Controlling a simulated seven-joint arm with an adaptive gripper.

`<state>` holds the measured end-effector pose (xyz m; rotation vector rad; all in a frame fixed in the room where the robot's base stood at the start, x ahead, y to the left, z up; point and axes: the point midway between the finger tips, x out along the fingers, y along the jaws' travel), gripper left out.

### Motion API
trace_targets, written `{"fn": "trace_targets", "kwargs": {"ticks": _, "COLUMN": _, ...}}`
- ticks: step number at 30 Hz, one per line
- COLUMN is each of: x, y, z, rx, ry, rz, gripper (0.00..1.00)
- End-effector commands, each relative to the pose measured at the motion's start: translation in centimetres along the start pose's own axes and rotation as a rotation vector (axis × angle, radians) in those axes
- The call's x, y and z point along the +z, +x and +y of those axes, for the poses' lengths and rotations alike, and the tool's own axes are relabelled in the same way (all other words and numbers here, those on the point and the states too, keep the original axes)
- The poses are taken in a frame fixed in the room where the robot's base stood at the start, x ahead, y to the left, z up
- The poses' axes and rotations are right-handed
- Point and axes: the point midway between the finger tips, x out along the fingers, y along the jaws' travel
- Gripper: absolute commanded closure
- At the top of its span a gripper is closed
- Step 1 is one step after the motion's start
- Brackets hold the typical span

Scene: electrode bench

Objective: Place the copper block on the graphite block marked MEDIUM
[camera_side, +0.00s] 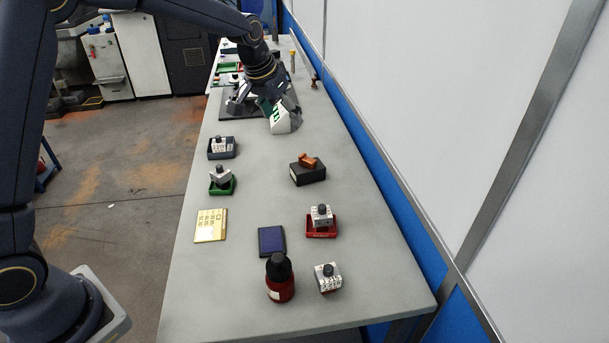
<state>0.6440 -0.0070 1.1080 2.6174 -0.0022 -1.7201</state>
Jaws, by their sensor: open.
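A small copper-coloured block (307,160) rests on top of a dark block (308,175), right of the middle of the bench. The dark block looks like graphite, but no marking such as MEDIUM can be read on it. My gripper (268,106) is farther back, low over the bench at the end of my arm, well apart from the copper block. It is open. The fingertips are small and partly hidden.
A black mat (228,115) lies by my gripper. Trays in dark blue (222,154), green (222,189) and red (321,232) hold grey-and-white pieces. A gold card (210,226), a blue pad (271,241), a red bottle (281,289) and a white block (327,278) stand nearer. The bench's middle is clear.

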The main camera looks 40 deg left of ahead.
Motion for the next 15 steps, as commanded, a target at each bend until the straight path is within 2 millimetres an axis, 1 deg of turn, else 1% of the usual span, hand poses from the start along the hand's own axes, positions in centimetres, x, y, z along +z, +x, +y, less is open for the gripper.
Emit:
{"fn": "trace_targets", "kwargs": {"ticks": 1, "x": 1.3, "y": -3.4, "z": -0.1, "rx": 0.003, "ry": -0.003, "rz": 0.014, "gripper": 0.23}}
{"fn": "trace_targets", "kwargs": {"ticks": 2, "x": 2.4, "y": -5.2, "z": -0.1, "rx": 0.005, "ry": -0.003, "rz": 0.019, "gripper": 0.23}}
{"fn": "trace_targets", "kwargs": {"ticks": 3, "x": 4.0, "y": -7.5, "z": -0.2, "rx": 0.007, "ry": -0.004, "rz": 0.025, "gripper": 0.23}}
{"fn": "trace_targets", "kwargs": {"ticks": 5, "x": 6.7, "y": -10.6, "z": -0.3, "rx": 0.009, "ry": -0.004, "rz": 0.033, "gripper": 0.23}}
{"fn": "trace_targets", "kwargs": {"ticks": 6, "x": 8.6, "y": -12.4, "z": -0.4, "rx": 0.009, "ry": -0.004, "rz": 0.040, "gripper": 0.23}}
{"fn": "trace_targets", "kwargs": {"ticks": 8, "x": 11.8, "y": -14.7, "z": -0.4, "rx": 0.009, "ry": -0.003, "rz": 0.049, "gripper": 0.23}}
{"fn": "trace_targets", "kwargs": {"ticks": 9, "x": 13.9, "y": -16.0, "z": -0.5, "rx": 0.009, "ry": -0.002, "rz": 0.055, "gripper": 0.23}}
{"fn": "trace_targets", "kwargs": {"ticks": 10, "x": 15.6, "y": -16.8, "z": -0.5, "rx": 0.008, "ry": -0.001, "rz": 0.058, "gripper": 0.23}}
{"fn": "trace_targets", "kwargs": {"ticks": 11, "x": 17.1, "y": -17.4, "z": -0.5, "rx": 0.007, "ry": 0.000, "rz": 0.062, "gripper": 0.23}}
{"fn": "trace_targets", "kwargs": {"ticks": 12, "x": 19.1, "y": -18.0, "z": -0.5, "rx": 0.006, "ry": 0.002, "rz": 0.067, "gripper": 0.23}}
{"fn": "trace_targets", "kwargs": {"ticks": 15, "x": 23.4, "y": -18.8, "z": -0.6, "rx": 0.001, "ry": 0.005, "rz": 0.076, "gripper": 0.23}}
